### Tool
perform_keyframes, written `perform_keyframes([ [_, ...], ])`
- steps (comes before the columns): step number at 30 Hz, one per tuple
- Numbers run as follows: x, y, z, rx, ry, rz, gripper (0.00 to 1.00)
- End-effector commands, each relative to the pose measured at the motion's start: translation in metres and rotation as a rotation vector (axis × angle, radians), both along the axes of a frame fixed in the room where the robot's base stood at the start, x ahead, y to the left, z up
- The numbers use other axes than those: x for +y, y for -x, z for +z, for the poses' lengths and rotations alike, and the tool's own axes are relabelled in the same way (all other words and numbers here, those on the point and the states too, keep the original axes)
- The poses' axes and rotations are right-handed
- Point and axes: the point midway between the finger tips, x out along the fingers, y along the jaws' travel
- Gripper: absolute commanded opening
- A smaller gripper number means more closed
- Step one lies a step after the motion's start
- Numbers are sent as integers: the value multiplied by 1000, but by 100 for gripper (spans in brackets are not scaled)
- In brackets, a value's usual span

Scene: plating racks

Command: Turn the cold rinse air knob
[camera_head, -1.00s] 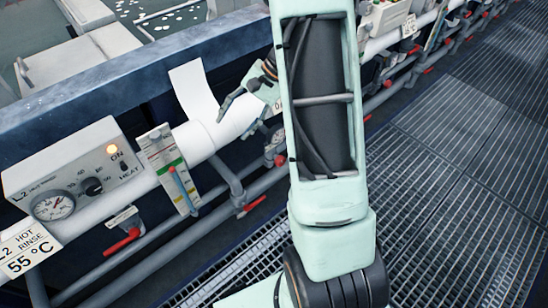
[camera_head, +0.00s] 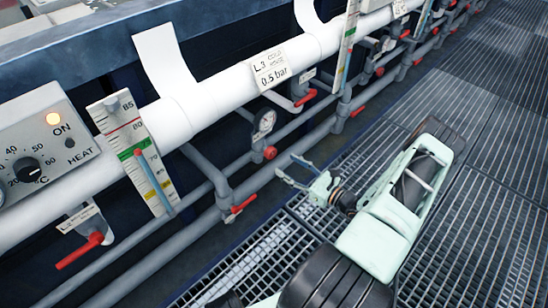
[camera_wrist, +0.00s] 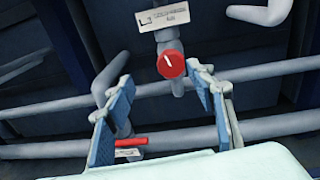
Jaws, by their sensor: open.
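The round red knob (camera_head: 270,153) sits on a grey pipe just below a small gauge (camera_head: 265,122), under the white label reading L.3 and 0.5 bar (camera_head: 271,69). My gripper (camera_head: 287,168) is open and empty, a little to the right of and below the knob in the head view. In the wrist view the red knob (camera_wrist: 171,65) shows a white pointer line and lies between the directions of the blue fingertips (camera_wrist: 158,76), nearer the right one. The gripper looks apart from the knob, though the exact gap is hard to tell.
Red lever handles (camera_head: 243,204) and (camera_head: 80,251) stick out from nearby pipes. Another red handle (camera_wrist: 131,142) shows low between the fingers in the wrist view. A heater box (camera_head: 40,150) and a scale (camera_head: 133,150) stand at left. The grating floor (camera_head: 480,200) is clear.

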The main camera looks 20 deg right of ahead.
Motion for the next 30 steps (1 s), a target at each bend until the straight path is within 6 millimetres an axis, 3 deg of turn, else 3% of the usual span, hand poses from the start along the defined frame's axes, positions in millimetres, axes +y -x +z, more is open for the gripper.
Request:
perform_keyframes([
  [1,-4,1,-8,-5,-25,-30,50],
  [7,-6,-8,-12,-11,-53,-65,50],
  [21,23,-85,-13,-9,-49,-60,50],
  [30,28,-100,-12,-8,-49,-62,50],
])
